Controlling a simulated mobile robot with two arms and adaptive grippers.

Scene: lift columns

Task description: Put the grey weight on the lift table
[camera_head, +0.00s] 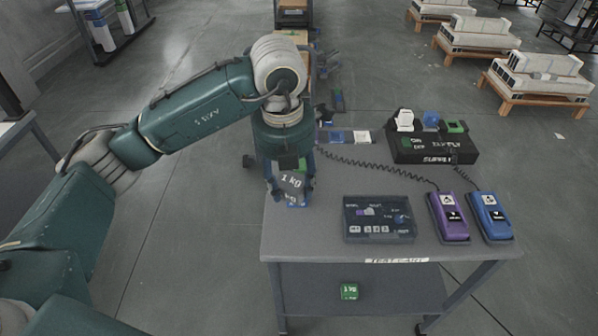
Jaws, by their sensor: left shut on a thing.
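The grey weight (292,183), marked "1 kg", is in my left gripper (290,188) at the left edge of the grey test cart. The gripper is shut on it, and the fingers show on both sides of it. A blue patch shows just under the weight; I cannot tell whether the weight touches it or the cart top. The lift table is not clearly identifiable; my left arm covers part of the area behind the cart. My right gripper is not in view.
The test cart (300,240) carries a dark control box (380,232), a purple handset (449,232), a blue handset (490,232) and a black supply box (430,152) with coiled cables. A green block (349,291) lies on the lower shelf. Pallets stand at the back right.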

